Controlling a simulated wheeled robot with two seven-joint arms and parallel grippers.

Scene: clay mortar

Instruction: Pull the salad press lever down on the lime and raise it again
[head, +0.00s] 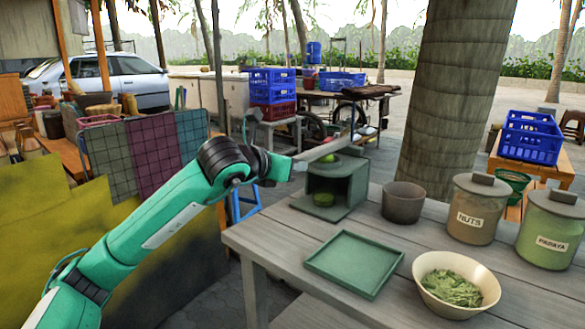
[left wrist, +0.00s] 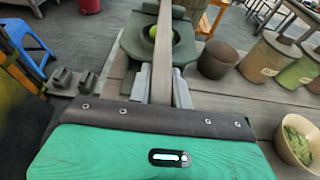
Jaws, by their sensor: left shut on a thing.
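The salad press (head: 349,184) is a dark green box with an open front on the near-left part of the grey wooden table. Its grey lever (head: 328,149) slants up to the right over the press top. A bright green lime (head: 328,158) sits on top under the lever; in the left wrist view the lime (left wrist: 154,31) lies in the press's round opening, partly beside the lever (left wrist: 162,60). Another round green thing (head: 323,200) shows inside the box. My left gripper (head: 301,164) is shut on the lever's near end, its fingers (left wrist: 162,88) on either side. My right gripper is not in view.
A green square tray (head: 352,264) lies in front of the press. A blue stool (head: 246,200) is beside the table.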

